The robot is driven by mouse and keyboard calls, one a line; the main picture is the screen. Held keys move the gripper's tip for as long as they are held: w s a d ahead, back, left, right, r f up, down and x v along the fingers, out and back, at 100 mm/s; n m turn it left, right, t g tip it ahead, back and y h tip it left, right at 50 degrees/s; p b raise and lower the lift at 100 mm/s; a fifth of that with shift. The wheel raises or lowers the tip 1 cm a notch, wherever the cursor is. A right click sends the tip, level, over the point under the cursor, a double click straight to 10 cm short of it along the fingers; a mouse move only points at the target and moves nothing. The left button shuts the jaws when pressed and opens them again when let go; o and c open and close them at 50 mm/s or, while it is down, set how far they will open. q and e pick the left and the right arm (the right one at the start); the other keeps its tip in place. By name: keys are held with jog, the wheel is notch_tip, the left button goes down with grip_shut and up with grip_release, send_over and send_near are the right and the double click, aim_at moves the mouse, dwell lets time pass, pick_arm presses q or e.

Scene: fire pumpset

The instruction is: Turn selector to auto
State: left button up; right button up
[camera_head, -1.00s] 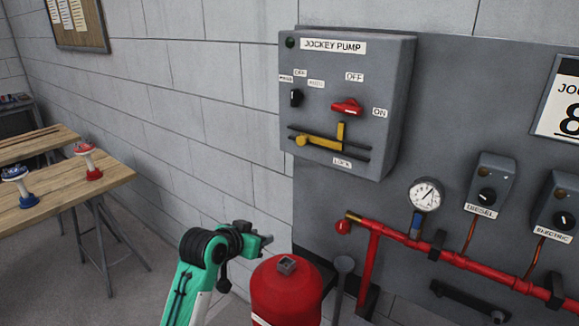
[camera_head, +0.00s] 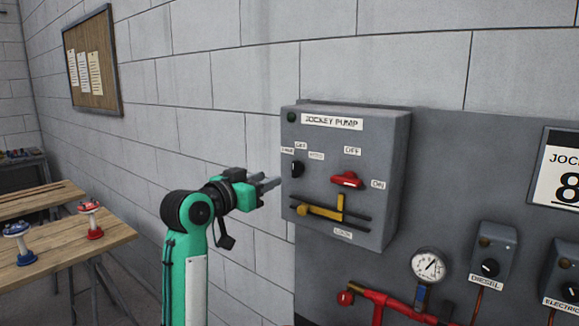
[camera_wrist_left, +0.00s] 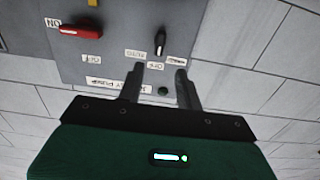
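The grey jockey pump box (camera_head: 318,220) is on the wall panel. Its small black selector knob (camera_head: 297,169) is at the upper left of the box face, under small labels including OFF. In the left wrist view the knob (camera_wrist_left: 160,42) shows upside down, just beyond the fingertips, with a light pointer mark. My left gripper (camera_head: 274,182) is just left of the box at about the knob's height. In the left wrist view its two fingers (camera_wrist_left: 160,72) are apart with nothing between them, and the knob is clear of them. My right gripper is not in view.
A red handle (camera_head: 346,180) and a yellow lever (camera_head: 320,212) project from the box face right of and below the knob. A pressure gauge (camera_head: 428,265) and red pipe (camera_head: 385,300) are below. A wooden table (camera_head: 65,250) stands left.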

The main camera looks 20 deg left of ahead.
aim_at(293, 169)
pick_arm(q)
jog(key=p+x, duration=0.3)
jog(key=x, duration=0.5)
jog(key=shift+w+d+r, duration=0.1)
jog(key=shift+w+d, duration=0.25)
jog(key=shift+w, duration=0.45)
grip_shut()
